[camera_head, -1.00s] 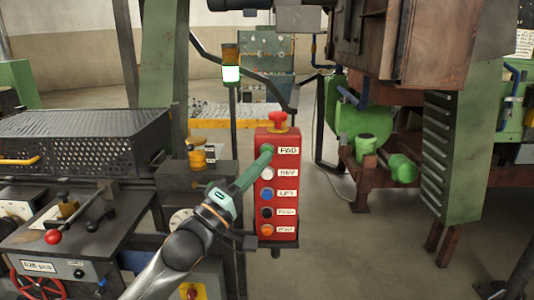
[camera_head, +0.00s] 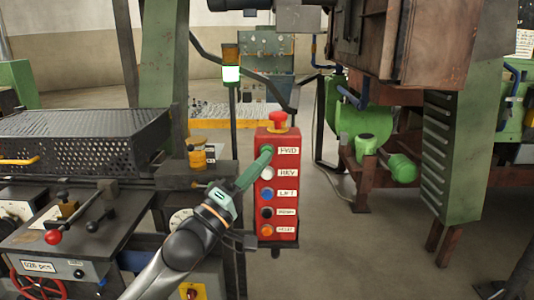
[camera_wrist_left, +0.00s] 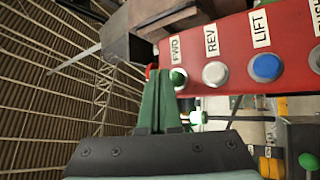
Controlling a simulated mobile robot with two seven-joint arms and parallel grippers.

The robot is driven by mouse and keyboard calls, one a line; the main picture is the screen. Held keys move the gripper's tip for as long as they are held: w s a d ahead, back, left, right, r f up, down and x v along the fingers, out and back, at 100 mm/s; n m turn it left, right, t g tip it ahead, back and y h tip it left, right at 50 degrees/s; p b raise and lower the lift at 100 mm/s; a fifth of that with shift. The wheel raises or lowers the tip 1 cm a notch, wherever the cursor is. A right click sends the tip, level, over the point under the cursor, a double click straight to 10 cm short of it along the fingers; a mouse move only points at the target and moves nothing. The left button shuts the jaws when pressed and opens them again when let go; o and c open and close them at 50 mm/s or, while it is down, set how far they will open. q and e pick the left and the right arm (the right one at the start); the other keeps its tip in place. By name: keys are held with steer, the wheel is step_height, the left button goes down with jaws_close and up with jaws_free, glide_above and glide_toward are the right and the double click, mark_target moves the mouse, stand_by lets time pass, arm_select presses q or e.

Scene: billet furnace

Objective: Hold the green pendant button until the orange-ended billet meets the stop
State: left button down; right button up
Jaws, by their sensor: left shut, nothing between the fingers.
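The red pendant (camera_head: 278,185) hangs upright at the middle of the head view, with a column of labelled buttons. My left gripper (camera_head: 267,151) is shut and empty, its green fingertips at the top button, marked FWD, and covering most of it in the head view. In the left wrist view the green button (camera_wrist_left: 178,79) shows right beside the fingertips (camera_wrist_left: 160,76). The tips look in contact with it, but I cannot tell how far it is pressed. I cannot make out the orange-ended billet or the stop. My right gripper is not in view.
A red mushroom knob (camera_head: 278,119) tops the pendant. White REV (camera_head: 267,173) and blue LIFT (camera_head: 267,194) buttons sit just below FWD. A stack light (camera_head: 231,74) glows green. A perforated guard (camera_head: 85,142) and lever console stand left; a green-and-rust machine stands right. Floor right of the pendant is clear.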

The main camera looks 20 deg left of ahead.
arm_select(q)
steer(key=shift+w, duration=0.1)
steer(key=shift+w+a, duration=0.1)
steer(key=shift+w, duration=0.2)
